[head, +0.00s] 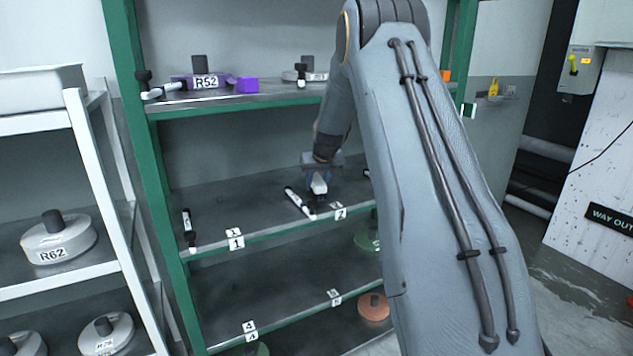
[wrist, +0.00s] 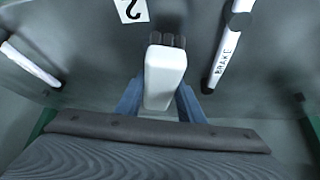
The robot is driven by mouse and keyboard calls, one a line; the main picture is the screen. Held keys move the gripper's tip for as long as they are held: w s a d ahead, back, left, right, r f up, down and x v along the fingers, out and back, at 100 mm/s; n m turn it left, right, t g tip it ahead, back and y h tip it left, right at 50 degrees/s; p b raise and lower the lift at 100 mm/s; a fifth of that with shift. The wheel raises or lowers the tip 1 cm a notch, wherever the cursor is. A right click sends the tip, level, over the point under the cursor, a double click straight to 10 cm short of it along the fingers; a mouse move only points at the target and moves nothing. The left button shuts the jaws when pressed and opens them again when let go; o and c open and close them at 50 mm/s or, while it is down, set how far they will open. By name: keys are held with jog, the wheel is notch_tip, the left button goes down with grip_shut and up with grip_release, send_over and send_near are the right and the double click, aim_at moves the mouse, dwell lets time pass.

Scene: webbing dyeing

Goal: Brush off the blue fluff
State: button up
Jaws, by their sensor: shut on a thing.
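My gripper (head: 318,178) is over the middle shelf board, near the label 2. Its blue fingers (wrist: 129,100) are shut on a white block-shaped handle (wrist: 165,72) with a dark, ridged end, which looks like a small brush. The white handle also shows in the head view (head: 319,186). The dark end points toward the shelf's front edge. Whether it touches the board I cannot tell. I cannot make out any blue fluff in either view.
A white stick marked BRAKE (wrist: 229,45) lies beside the held handle, and another white stick (wrist: 29,63) lies on its other side. A black-and-white stick (head: 188,230) lies near label 1. Green posts (head: 142,170) frame the shelf.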

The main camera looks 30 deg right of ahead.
aim_at(322, 192)
jog(key=shift+f+b, duration=0.45)
jog(key=shift+f, duration=0.5)
dwell(0.6)
jog(key=shift+s, duration=0.1)
jog(key=shift+s+d+r+p, duration=0.15)
jog(key=shift+s+p, duration=0.25)
jog(key=shift+s, duration=1.5)
jog(key=shift+f, duration=0.25)
jog(key=shift+w+f+b, duration=0.15)
jog(key=shift+w+b, duration=0.15)
jog(key=shift+w, duration=0.65)
jog(key=shift+w+f+b, duration=0.1)
jog(key=shift+w+b, duration=0.15)
jog(key=shift+w, duration=0.7)
jog(key=shift+a, duration=0.2)
jog(key=shift+w+r+p, duration=0.1)
jog(key=shift+r+p, duration=1.3)
jog(key=shift+r, duration=1.75)
